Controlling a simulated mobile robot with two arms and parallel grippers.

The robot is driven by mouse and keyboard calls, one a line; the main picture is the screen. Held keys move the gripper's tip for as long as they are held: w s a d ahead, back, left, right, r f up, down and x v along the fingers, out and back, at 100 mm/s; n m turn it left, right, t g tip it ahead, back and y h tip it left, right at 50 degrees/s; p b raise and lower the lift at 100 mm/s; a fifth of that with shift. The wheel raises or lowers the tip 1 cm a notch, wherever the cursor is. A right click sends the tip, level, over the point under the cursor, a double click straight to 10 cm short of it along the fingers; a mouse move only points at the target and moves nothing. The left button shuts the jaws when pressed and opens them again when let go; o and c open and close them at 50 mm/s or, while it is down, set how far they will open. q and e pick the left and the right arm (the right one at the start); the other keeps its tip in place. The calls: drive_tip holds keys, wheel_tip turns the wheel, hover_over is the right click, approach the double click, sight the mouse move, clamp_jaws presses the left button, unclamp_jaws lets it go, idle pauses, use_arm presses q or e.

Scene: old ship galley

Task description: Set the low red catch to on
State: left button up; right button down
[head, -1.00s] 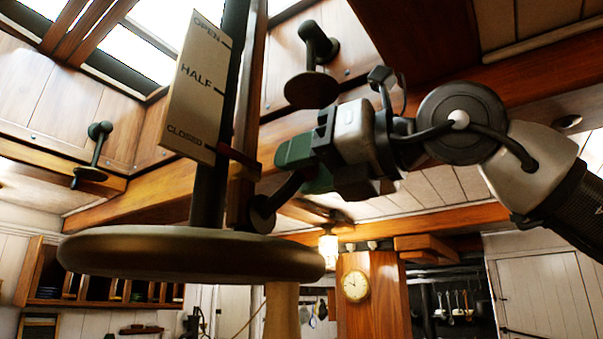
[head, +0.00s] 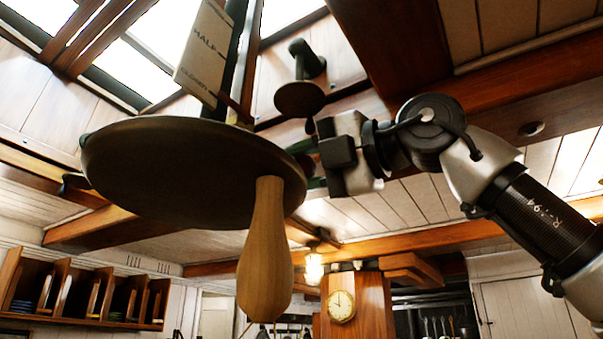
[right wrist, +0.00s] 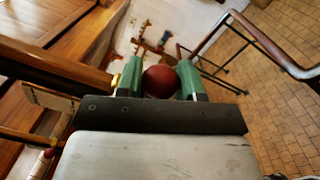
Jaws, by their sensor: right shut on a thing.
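In the right wrist view a round dark red knob (right wrist: 161,81), which I take for the catch, sits between the two green fingers of my right gripper (right wrist: 160,80). The fingers are shut on its sides. In the head view my right gripper (head: 312,166) is at the right rim of a large dark wheel, which partly hides its fingers. The red knob cannot be made out there. What the knob is fixed to is hidden, and I cannot tell its setting. My left gripper is in neither current view.
The dark wheel (head: 170,175) with a hanging wooden handle (head: 266,255) fills the left middle, close to my gripper. Above it is a HALF/CLOSED scale plate (head: 204,48). A dark round-ended fitting (head: 299,98) projects above the gripper. A clock (head: 341,306) hangs farther back.

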drive_tip(key=shift+f+m+b, duration=0.65)
drive_tip(key=shift+m+b, duration=0.15)
drive_tip(key=shift+m, duration=0.3)
drive_tip(key=shift+w, duration=0.1)
drive_tip(key=c, duration=0.7)
unclamp_jaws()
drive_tip(key=shift+d, duration=0.1)
drive_tip(key=shift+s+d+f+b, duration=0.1)
drive_tip(key=shift+s+d+b, duration=0.15)
drive_tip(key=shift+d+b, duration=0.05)
drive_tip(key=b+v, duration=0.2)
drive_tip(key=v, duration=0.8)
drive_tip(key=shift+b, duration=0.3)
